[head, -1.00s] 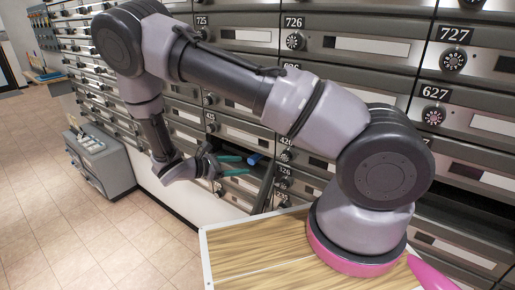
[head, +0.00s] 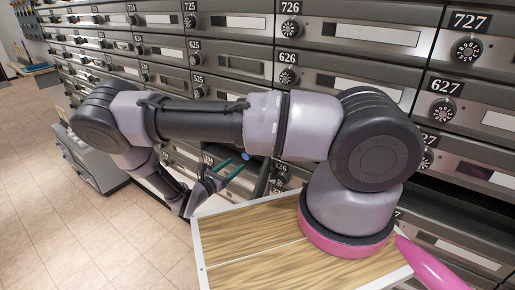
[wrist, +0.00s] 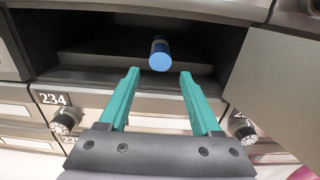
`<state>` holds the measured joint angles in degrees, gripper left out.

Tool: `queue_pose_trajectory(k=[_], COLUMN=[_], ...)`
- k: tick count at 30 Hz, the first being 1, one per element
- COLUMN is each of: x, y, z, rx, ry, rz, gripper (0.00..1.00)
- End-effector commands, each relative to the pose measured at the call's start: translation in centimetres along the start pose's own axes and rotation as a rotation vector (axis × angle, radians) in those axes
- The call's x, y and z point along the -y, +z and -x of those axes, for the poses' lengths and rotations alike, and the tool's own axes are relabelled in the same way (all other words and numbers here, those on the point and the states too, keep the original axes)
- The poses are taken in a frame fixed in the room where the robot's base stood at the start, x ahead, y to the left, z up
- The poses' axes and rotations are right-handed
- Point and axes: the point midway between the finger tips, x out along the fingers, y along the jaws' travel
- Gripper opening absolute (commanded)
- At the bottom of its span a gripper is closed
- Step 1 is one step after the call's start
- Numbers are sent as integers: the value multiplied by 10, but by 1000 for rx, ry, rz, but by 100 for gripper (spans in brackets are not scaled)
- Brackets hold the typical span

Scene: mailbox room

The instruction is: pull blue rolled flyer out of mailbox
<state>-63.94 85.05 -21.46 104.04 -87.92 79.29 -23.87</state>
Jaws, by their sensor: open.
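The blue rolled flyer (wrist: 159,54) sticks out of an open, dark mailbox compartment (wrist: 90,50) in the wrist view, its round end facing me. In the head view its end shows as a small blue spot (head: 246,156) just past the fingertips. My gripper (wrist: 158,72) is open, with its two green fingers pointing at the compartment. The flyer's end lies between and slightly beyond the fingertips, and no finger appears to touch it. My gripper also shows in the head view (head: 232,168), partly hidden by my arm.
The open mailbox door (wrist: 275,85) stands at the right of the compartment. A lock dial (wrist: 64,122) sits below left by the label 234. A wooden-topped surface (head: 270,262) is under my arm. A grey box (head: 98,165) stands at left on the tiled floor.

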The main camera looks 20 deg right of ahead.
Motion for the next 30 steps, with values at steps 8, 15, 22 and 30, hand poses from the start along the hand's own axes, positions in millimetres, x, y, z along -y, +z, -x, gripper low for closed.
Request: queue_pose_trajectory(k=[8, 15, 22, 30], x=[1, 0, 0, 0], y=[0, 0, 0, 0], z=[-35, -62, -77, -81], rx=[0, 1, -1, 0], ry=[-2, -1, -1, 0], rz=[0, 0, 0, -1], gripper=[65, 65, 65, 65])
